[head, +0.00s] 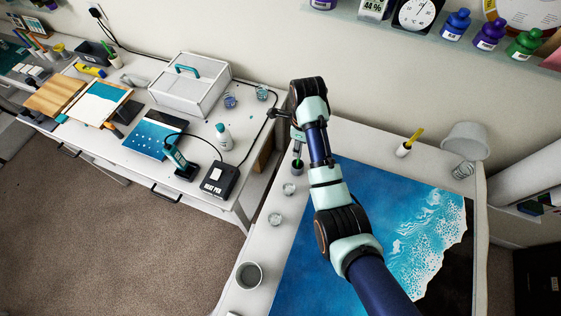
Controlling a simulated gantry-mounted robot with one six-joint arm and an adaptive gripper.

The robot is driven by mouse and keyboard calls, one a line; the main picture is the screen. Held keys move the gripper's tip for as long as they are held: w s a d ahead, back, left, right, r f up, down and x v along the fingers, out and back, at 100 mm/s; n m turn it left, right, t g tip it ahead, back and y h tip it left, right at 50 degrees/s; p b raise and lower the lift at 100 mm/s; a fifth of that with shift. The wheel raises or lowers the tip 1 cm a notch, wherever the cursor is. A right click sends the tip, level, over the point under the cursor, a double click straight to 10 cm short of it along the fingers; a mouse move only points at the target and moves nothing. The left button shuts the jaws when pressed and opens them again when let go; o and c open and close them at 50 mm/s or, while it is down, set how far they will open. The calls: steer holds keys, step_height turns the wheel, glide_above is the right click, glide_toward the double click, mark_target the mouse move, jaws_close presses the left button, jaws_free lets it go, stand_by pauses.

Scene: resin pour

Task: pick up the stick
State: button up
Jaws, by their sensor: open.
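My gripper (298,138) is open at the far left edge of the white work table (257,238), pointing down. It is above a small dark cup (297,165) with green inside. A thin upright piece, perhaps the stick (298,152), shows between the gripper and the cup. It is too small to tell whether the fingers are around it or touching it. My arm crosses the table from the lower right and hides part of it.
A blue-and-white wave panel (432,228) covers much of the table. Clear cups (275,218) and a grey cup (249,275) line its left side.

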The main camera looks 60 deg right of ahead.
mark_target(298, 161)
step_height(298, 161, down, 7)
steer(key=shift+s+a+p, duration=0.15)
steer(key=shift+p, duration=0.15)
jaws_close()
